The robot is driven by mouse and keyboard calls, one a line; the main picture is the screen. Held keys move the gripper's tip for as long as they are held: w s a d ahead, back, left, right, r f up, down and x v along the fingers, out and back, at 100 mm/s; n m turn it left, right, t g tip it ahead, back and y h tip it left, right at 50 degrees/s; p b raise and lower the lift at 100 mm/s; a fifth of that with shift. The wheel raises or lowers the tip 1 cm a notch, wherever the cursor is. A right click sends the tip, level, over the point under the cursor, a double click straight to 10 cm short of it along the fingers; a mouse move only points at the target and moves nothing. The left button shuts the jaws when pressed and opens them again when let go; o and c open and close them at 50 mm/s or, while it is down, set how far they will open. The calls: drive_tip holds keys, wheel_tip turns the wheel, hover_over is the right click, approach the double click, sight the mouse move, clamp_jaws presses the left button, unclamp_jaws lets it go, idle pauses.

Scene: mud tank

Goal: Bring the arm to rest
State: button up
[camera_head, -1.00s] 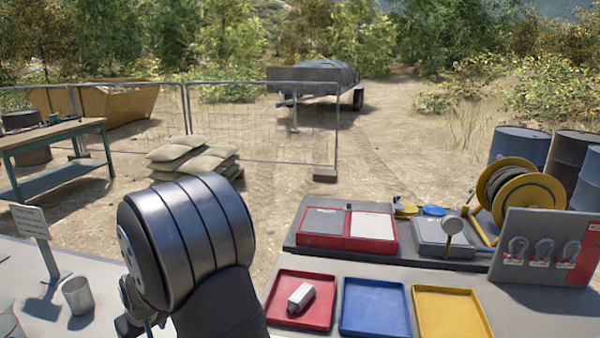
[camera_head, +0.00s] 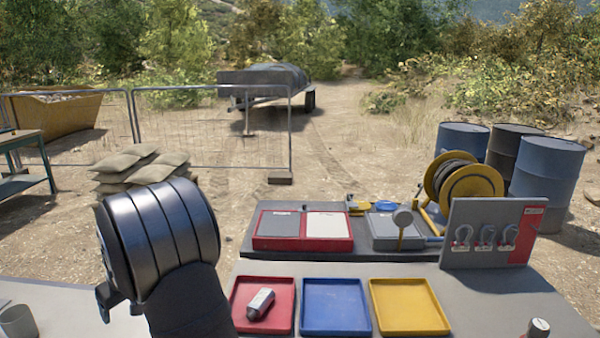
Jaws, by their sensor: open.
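My arm shows at the lower left, with a large dark metallic ribbed joint and a black link below it. A small dark part of it juts out at the joint's lower left. My gripper's fingers cannot be made out in this view. The part of the arm seen holds nothing and stands left of the red tray (camera_head: 238,318), apart from the sandbags behind it in the picture.
A white block (camera_head: 261,303) lies in the red tray. The blue tray (camera_head: 334,305) and yellow tray (camera_head: 410,305) are empty. A tool board (camera_head: 487,225), a yellow reel (camera_head: 470,185) and a red-framed case (camera_head: 303,243) stand behind. A metal cup (camera_head: 18,321) is at lower left.

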drive_tip(key=w+a+f, duration=0.1)
drive_tip(key=w+a, duration=0.2)
drive_tip(key=w, duration=0.5)
drive_tip(key=w+a+f, duration=0.2)
drive_tip(key=w+a, duration=0.2)
drive_tip(key=w, duration=0.5)
drive_tip(key=shift+w+a+f+m, duration=0.25)
drive_tip(key=shift+m, duration=0.05)
drive_tip(key=s+d+r, duration=0.1)
drive_tip(key=s+d, duration=0.1)
drive_tip(key=s, duration=0.4)
drive_tip(key=s+d+r, duration=0.2)
drive_tip(key=s+d, duration=0.1)
drive_tip(key=s, duration=0.4)
drive_tip(key=shift+s, duration=0.15)
drive_tip(key=shift+r, duration=0.1)
